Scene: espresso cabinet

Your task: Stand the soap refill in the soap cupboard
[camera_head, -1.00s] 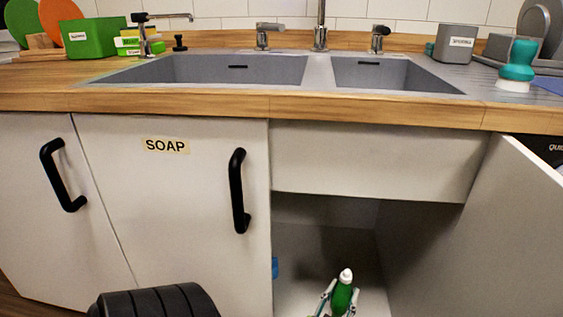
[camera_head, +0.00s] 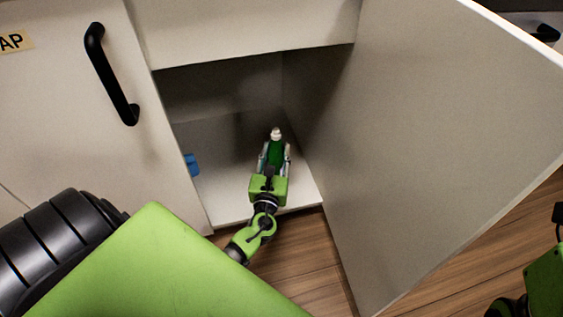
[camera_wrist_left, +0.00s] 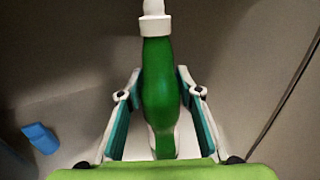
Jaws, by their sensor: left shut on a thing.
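The soap refill, a green bottle with a white cap (camera_head: 275,153), is inside the open cupboard, close to upright. It also shows in the left wrist view (camera_wrist_left: 160,85). My left gripper (camera_head: 273,160) reaches in from the front and is shut on the bottle, with a finger on each side (camera_wrist_left: 160,115). I cannot tell whether the bottle's base touches the cupboard floor (camera_head: 215,195). The door with the SOAP label (camera_head: 14,41), partly cut off, is shut and lies left of the open cupboard.
The open cupboard door (camera_head: 440,130) stands out on the right. A small blue object (camera_head: 192,165) lies on the cupboard floor by the left side, also in the left wrist view (camera_wrist_left: 41,137). The floor behind the bottle looks clear.

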